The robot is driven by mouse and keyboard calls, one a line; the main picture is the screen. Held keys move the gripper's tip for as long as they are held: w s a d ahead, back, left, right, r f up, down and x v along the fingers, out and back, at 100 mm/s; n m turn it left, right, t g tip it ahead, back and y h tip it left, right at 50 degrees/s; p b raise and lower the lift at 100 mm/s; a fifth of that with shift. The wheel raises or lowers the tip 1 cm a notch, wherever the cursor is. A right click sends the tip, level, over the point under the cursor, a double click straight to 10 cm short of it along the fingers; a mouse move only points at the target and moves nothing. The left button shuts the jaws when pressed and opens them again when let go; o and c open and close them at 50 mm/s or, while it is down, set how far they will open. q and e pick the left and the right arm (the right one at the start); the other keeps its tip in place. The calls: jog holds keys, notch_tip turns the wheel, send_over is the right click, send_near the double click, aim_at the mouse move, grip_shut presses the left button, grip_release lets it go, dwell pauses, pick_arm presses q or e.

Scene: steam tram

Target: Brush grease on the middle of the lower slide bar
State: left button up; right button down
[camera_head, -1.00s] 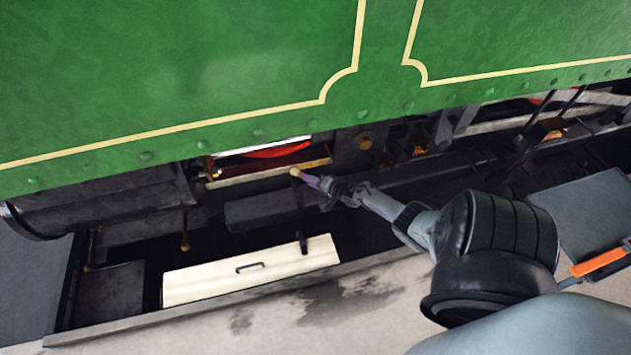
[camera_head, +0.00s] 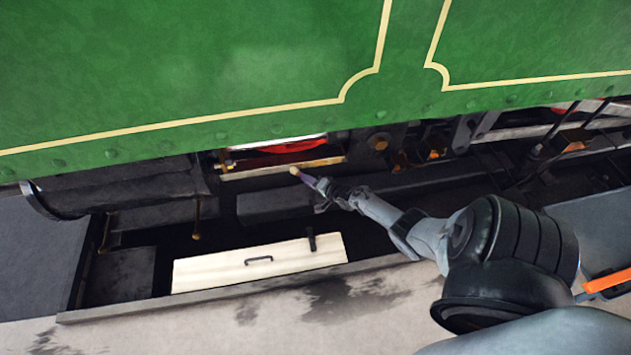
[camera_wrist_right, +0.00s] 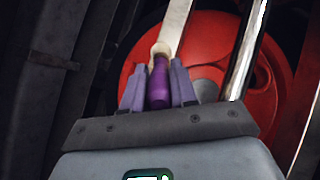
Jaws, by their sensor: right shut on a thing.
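My right gripper (camera_head: 328,190) is shut on a brush with a purple handle (camera_wrist_right: 159,85) and a pale round tip (camera_head: 295,171). The lower slide bar appears to be the pale, narrow bar (camera_head: 262,171) under the green side panel. In the head view the brush tip overlaps the bar's lower edge, near its middle. My left gripper is not in view.
A red wheel (camera_wrist_right: 210,45) and a shiny rod (camera_wrist_right: 246,48) lie behind and beside the brush. The green panel (camera_head: 200,75) overhangs the gear. A cream box lid with a black handle (camera_head: 215,270) lies below, in the dark trough.

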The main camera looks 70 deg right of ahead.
jog(key=shift+w+a, duration=0.3)
jog(key=shift+w, duration=0.2)
jog(key=shift+r, duration=0.1)
jog(key=s+a+p, duration=0.3)
jog(key=a+p, duration=0.1)
jog(key=a, duration=0.1)
jog(key=shift+s, duration=0.25)
dwell(0.4)
